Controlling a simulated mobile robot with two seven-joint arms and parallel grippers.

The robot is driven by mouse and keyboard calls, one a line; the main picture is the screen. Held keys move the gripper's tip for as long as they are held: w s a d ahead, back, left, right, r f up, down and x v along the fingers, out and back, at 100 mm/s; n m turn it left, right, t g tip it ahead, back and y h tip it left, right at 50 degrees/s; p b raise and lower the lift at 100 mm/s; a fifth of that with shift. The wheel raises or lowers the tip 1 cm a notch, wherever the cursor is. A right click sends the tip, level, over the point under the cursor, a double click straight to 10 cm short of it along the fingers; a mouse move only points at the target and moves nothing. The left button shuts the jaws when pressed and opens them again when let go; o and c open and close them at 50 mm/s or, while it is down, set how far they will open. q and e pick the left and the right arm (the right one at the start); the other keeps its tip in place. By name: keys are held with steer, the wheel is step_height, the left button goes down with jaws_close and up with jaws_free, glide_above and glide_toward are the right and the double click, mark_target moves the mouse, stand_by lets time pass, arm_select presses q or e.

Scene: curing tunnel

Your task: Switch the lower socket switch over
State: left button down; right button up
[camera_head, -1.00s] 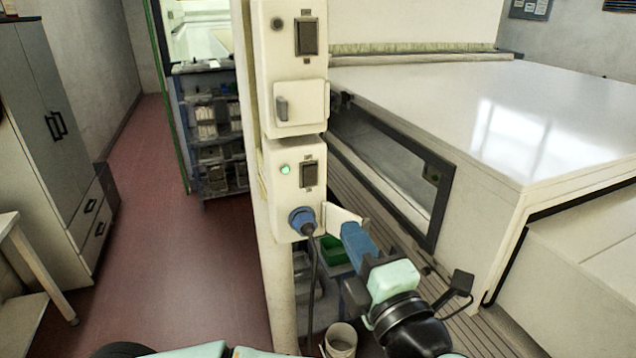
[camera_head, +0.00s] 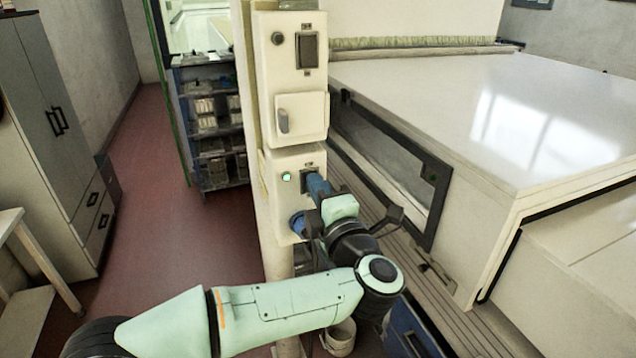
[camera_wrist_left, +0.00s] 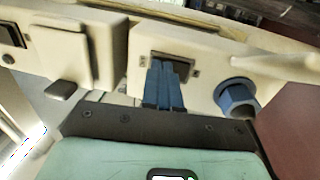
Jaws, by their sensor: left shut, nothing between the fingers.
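The lower socket box (camera_head: 282,160) is a cream box on the post, with a lit green lamp (camera_head: 287,176) and a dark rocker switch (camera_head: 307,174). My left gripper (camera_head: 314,182) is shut and empty, its blue fingertips at the switch and covering its lower part. In the left wrist view the shut blue fingers (camera_wrist_left: 164,80) reach the dark lower switch (camera_wrist_left: 178,62); I cannot tell whether they touch it. The blue plug (camera_head: 297,222) sits in the socket below, partly hidden by my arm; it also shows in the left wrist view (camera_wrist_left: 237,96). The right gripper is not in view.
The upper box (camera_head: 290,70) has its own dark switch (camera_head: 307,50) and a closed socket cover (camera_head: 300,117). The white tunnel housing (camera_head: 440,110) with a window stands close on the right. A bucket (camera_head: 339,338) is below. The red floor on the left is clear.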

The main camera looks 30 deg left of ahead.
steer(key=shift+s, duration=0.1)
arm_select(q)
steer(key=shift+w+a+r+g+h+p, duration=0.1)
steer(key=shift+a+r+g+h+p, duration=0.25)
steer(key=shift+r+p, duration=0.2)
steer(key=shift+h, duration=0.25)
steer(key=shift+r, duration=0.1)
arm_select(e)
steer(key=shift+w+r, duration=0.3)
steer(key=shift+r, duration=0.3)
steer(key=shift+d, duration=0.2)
